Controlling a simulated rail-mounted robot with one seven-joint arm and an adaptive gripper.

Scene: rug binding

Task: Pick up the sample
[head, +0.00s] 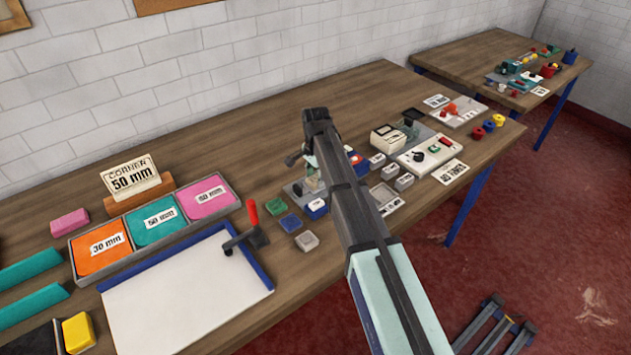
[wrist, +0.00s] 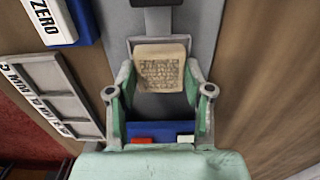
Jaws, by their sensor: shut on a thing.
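The sample (wrist: 160,70), a small beige square with a dark woven or printed texture, sits between the fingertips of my gripper (wrist: 159,78) in the wrist view. The two pale green fingers are shut on its left and right sides. Behind it is a grey plate or machine part (wrist: 203,40); I cannot tell whether the sample still touches it. In the head view my dark arm crosses the middle of the bench and hides most of the gripper and the sample.
A blue block marked ZERO (wrist: 60,18) and a grey tray (wrist: 50,92) lie left of my gripper. In the head view, a white board (head: 185,295), a tray of coloured samples (head: 75,248) and a red-handled tool (head: 253,213) are to the left. Instruments (head: 425,152) stand right.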

